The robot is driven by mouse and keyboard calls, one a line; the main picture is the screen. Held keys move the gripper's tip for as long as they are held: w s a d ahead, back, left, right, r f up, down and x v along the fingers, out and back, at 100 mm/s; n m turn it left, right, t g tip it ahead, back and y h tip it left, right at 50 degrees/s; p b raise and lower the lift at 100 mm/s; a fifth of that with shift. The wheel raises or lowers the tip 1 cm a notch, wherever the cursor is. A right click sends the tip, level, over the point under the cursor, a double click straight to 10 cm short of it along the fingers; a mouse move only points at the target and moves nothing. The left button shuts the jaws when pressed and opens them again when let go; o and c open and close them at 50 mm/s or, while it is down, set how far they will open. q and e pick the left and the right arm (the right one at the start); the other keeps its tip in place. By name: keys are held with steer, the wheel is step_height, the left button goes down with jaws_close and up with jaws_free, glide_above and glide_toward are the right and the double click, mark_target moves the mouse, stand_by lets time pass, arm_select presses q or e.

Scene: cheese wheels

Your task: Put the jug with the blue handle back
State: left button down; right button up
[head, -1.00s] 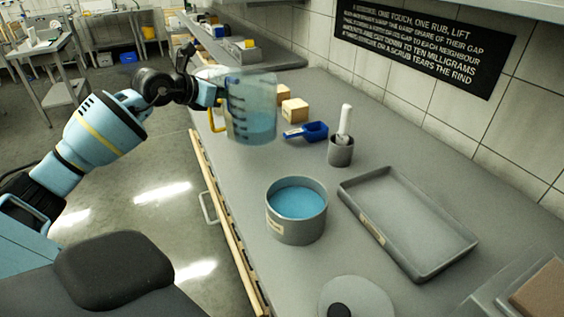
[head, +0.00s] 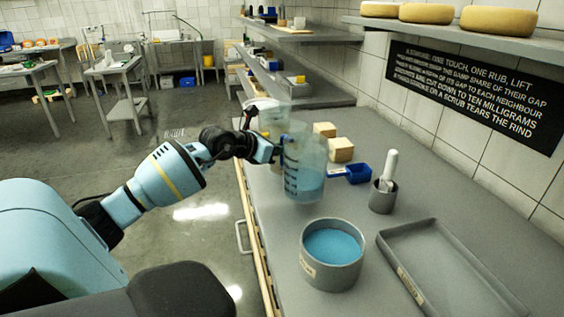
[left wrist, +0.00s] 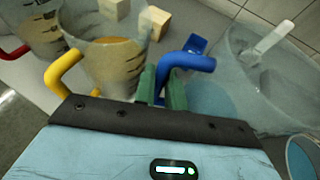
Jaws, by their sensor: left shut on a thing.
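The jug with the blue handle (head: 305,172) is clear with dark marks and holds blue liquid. My left gripper (head: 279,152) reaches it from the left over the grey counter. In the left wrist view my left gripper (left wrist: 165,88) is shut on the blue handle (left wrist: 182,64), with the clear jug wall (left wrist: 228,75) to the right. The jug looks upright; I cannot tell whether its base touches the counter. A jug with a yellow handle (left wrist: 108,55) stands close on the other side of the gripper, with a red-handled jug (left wrist: 38,32) beyond it. My right gripper is out of view.
A grey pot of blue liquid (head: 332,270) stands nearer on the counter. A blue scoop (head: 357,173), a cup with a white pestle (head: 383,195) and wooden blocks (head: 340,149) are beside the jug. A grey tray (head: 450,270) lies at right. A shelf (head: 460,40) with cheese wheels overhangs the back.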

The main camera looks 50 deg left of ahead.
mark_target(281, 160)
arm_select(q)
steer(key=shift+f, duration=1.75)
steer(key=shift+f, duration=0.15)
steer(key=c, duration=1.5)
jaws_free()
steer(key=shift+o, duration=0.2)
steer(key=shift+s, duration=0.1)
steer(key=shift+s+a+r, duration=0.1)
steer(key=shift+s+r, duration=0.15)
steer(key=shift+s, duration=0.35)
steer(key=d+p+v, duration=0.1)
steer(key=v, duration=0.9)
steer(key=shift+s+a+r, duration=0.2)
steer(key=shift+s+a, duration=0.05)
steer(key=shift+a, duration=0.3)
